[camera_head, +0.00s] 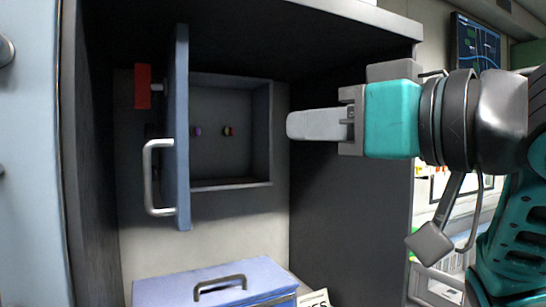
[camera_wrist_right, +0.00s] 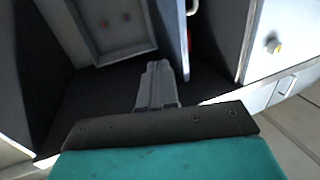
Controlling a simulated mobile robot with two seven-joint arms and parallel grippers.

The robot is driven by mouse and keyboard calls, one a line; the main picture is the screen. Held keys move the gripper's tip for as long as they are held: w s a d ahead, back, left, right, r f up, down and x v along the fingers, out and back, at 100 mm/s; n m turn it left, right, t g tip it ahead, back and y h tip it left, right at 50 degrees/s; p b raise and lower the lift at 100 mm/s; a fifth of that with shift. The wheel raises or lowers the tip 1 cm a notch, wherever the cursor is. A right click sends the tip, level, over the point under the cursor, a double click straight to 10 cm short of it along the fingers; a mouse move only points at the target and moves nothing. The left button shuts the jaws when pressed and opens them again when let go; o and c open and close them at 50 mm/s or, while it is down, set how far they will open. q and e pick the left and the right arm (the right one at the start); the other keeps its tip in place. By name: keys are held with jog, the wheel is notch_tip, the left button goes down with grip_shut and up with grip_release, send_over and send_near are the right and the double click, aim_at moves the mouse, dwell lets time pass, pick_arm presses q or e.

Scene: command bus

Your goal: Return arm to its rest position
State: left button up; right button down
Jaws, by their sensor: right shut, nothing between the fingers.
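My right arm comes in from the right in the head view, with a teal wrist and a pale grey gripper (camera_head: 318,124). The right gripper is shut and empty, pointing left inside the dark cabinet. Its fingers are to the right of an open recessed box and apart from it. In the right wrist view the gripper (camera_wrist_right: 158,82) shows with its fingers together and nothing between them. My left gripper is not in view.
The wall box (camera_head: 262,135) holds two small coloured knobs. Its blue door (camera_head: 182,120) stands open, with a metal handle (camera_head: 150,178). A red block (camera_head: 142,86) is behind the door. A blue case (camera_head: 215,278) lies below. The cabinet's right wall (camera_head: 350,210) is close to my arm.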

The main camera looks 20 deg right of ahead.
jog(key=w+f+m+g+h, duration=0.15)
jog(key=w+f, duration=0.25)
jog(key=f, duration=0.8)
jog(key=w+f+g+h, duration=0.1)
jog(key=w+f+g, duration=0.3)
jog(key=f, duration=0.9)
jog(key=s+f+g+h, duration=0.2)
jog(key=s+f+g, duration=0.15)
jog(key=f, duration=1.25)
jog(key=s+d+f+g+h, duration=0.2)
jog(key=s+d+f+g, duration=0.15)
jog(key=s+f, duration=1.1)
jog(key=w+a+f+t+y, duration=0.1)
jog(key=w+a+f+t, duration=0.2)
jog(key=w+f+t, duration=0.3)
jog(key=shift+w+a+f+t+y, duration=0.2)
jog(key=shift+f+t+y, duration=0.15)
jog(key=shift+f, duration=1.25)
jog(key=shift+d, duration=0.1)
